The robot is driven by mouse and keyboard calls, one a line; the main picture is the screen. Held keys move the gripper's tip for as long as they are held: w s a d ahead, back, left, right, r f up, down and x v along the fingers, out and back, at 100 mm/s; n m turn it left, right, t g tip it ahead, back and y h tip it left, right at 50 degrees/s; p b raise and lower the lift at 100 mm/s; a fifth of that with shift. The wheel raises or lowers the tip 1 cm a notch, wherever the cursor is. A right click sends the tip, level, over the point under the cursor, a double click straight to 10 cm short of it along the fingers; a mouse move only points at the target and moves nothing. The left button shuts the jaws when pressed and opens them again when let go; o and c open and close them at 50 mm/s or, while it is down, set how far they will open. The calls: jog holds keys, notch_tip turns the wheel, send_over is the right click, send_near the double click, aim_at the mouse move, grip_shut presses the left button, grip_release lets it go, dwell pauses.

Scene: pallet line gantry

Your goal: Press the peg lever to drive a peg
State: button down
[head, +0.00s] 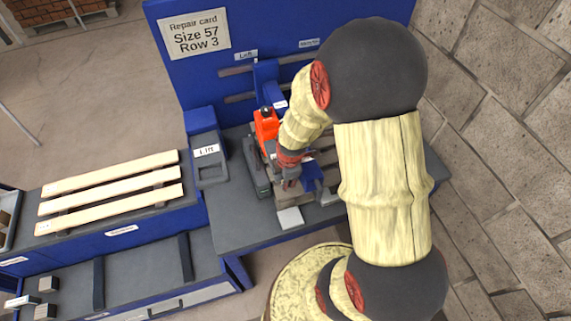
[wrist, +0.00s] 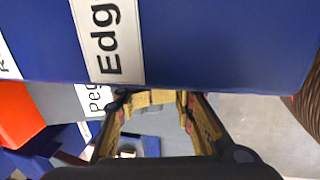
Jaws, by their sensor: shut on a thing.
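My gripper (head: 290,183) is low at the blue workstation, just in front of an orange-red part (head: 266,124). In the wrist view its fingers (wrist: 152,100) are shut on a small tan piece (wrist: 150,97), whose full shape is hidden. A label starting "Peg" (wrist: 92,98) is on a grey face left of the fingers, beside the orange-red part (wrist: 18,115). I cannot make out the peg lever for certain or any peg. A blue block labelled "Edg..." (wrist: 200,40) fills the top of the wrist view, close to the fingers.
A blue back panel (head: 350,12) carries a repair card (head: 194,33) reading "Size 57 Row 3". Several pale boards (head: 115,172) lie on the left bench.

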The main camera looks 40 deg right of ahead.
jog(key=shift+s+a+f+g, duration=0.15)
jog(key=shift+s+f+g, duration=0.2)
jog(key=shift+f, duration=0.45)
jog(key=shift+s+a+r, duration=0.15)
jog(key=shift+a, duration=0.15)
jog(key=shift+d+r, duration=0.2)
jog(key=shift+r, duration=0.05)
jog(key=shift+w+r, duration=0.2)
jog(key=shift+r, duration=0.15)
notch_tip(320, 180, up, 11)
jog(key=s, duration=0.2)
jog(key=shift+a, duration=0.3)
jog(key=shift+r, duration=0.1)
